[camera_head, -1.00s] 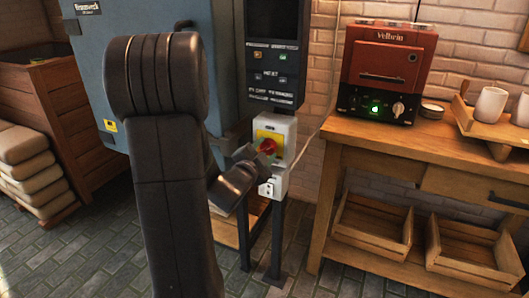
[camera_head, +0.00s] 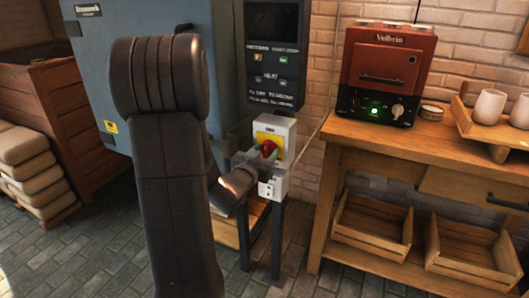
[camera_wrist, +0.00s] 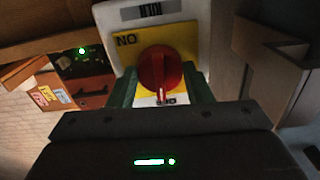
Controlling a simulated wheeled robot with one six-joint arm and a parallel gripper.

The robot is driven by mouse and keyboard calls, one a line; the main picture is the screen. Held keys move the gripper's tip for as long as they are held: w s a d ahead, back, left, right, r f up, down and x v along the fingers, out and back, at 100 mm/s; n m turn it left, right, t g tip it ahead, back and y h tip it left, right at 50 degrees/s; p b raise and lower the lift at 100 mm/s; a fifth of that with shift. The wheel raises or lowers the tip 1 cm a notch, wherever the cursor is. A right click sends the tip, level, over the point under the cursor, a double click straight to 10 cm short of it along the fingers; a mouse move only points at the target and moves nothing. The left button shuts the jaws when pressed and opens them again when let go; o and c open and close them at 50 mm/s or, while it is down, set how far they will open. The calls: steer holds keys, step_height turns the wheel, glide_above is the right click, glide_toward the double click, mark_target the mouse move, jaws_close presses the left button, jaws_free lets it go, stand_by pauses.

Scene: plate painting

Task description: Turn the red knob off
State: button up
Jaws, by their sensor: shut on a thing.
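The red knob (camera_head: 268,147) sits on a yellow plate (camera_head: 277,135) on the front of a white switch box (camera_head: 285,128), below the dark control panel. In the wrist view the knob (camera_wrist: 160,72) has its grip ridge upright, with a pale mark at its lower end. Lettering reading "NO" shows at the plate's upper left; lettering below the knob is partly hidden. My gripper (camera_wrist: 160,88) has its green fingers on both sides of the knob and is shut on it. In the head view my gripper (camera_head: 259,157) is partly hidden by my wrist.
A large blue-grey cabinet (camera_head: 85,45) stands behind my arm. The dark control panel (camera_head: 272,75) is above the switch box. At right, a wooden table (camera_head: 340,130) holds a red machine (camera_head: 390,60) with a green light and a shelf of cups. Stacked sacks (camera_head: 25,165) lie at left.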

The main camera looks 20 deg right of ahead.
steer(key=shift+n, duration=0.4)
steer(key=o, duration=1)
steer(key=v, duration=1.4)
steer(key=shift+w+d, duration=0.1)
steer(key=x, duration=1.4)
